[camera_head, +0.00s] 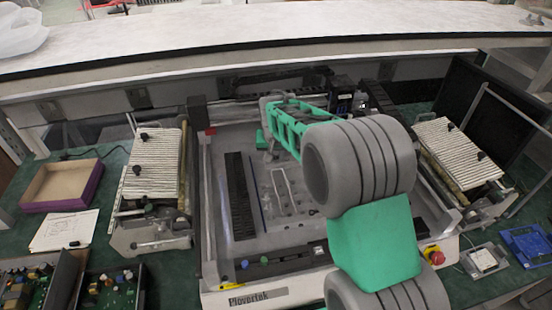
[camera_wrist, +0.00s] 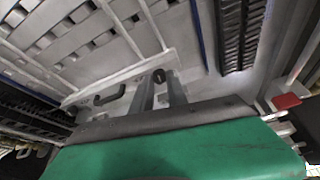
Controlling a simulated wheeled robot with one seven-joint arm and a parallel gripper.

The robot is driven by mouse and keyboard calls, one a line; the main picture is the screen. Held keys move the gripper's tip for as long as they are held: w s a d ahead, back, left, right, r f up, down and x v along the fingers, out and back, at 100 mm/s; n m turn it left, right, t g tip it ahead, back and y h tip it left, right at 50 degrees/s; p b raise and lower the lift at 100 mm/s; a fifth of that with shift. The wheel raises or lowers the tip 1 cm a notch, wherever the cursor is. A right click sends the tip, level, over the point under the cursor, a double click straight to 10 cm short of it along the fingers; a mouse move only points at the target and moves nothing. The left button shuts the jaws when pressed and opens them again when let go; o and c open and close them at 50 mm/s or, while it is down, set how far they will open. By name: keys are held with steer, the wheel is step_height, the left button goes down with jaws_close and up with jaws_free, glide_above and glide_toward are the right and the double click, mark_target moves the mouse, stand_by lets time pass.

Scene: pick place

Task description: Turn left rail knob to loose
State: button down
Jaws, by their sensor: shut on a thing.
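My gripper (camera_wrist: 161,82) is shut at the far end of its two grey fingers in the wrist view. A small dark rounded knob (camera_wrist: 158,76) shows between the fingertips, at the edge of a pale metal plate. In the head view my green and grey arm reaches over the middle of the machine (camera_head: 262,297), and its wrist hides part of the machine's bed. The fingertips and the held knob are too small or hidden to make out there. I cannot tell from the markings which way the knob is turned.
Striped feeder trays (camera_head: 157,163) with black knobs stand left of the machine, and a similar one (camera_head: 458,150) stands right. A cardboard box (camera_head: 62,187), a paper sheet (camera_head: 64,230) and circuit boards (camera_head: 112,289) lie at left. A red button (camera_head: 437,257) sits at the front right.

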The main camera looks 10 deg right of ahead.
steer(key=n+b, duration=0.1)
steer(key=n, duration=0.1)
steer(key=n+y, duration=0.1)
steer(key=n+y+b, duration=0.1)
steer(key=n, duration=0.1)
steer(key=shift+d+n+b, duration=0.25)
steer(key=shift+n+b, duration=0.05)
steer(key=n+y, duration=0.1)
steer(key=n, duration=0.1)
steer(key=n+g+y, duration=0.1)
steer(key=n, duration=0.2)
steer(key=shift+w+d, duration=0.1)
steer(key=shift+d, duration=0.05)
steer(key=n+g+p, duration=0.1)
steer(key=n, duration=0.2)
steer(key=n+y+p, duration=0.1)
steer(key=n+p, duration=0.1)
steer(key=shift+w+r+n+g, duration=0.15)
steer(key=shift+r+n+g, duration=0.05)
steer(key=shift+n+g, duration=0.2)
steer(key=n+g+p, duration=0.1)
steer(key=n+p, duration=0.2)
steer(key=shift+w+y, duration=0.1)
steer(key=shift+y, duration=0.2)
steer(key=shift+f+n+g+p, duration=0.15)
steer(key=shift+n+g+p, duration=0.15)
steer(key=shift+n+p, duration=0.2)
steer(key=c, duration=1.3)
jaws_free()
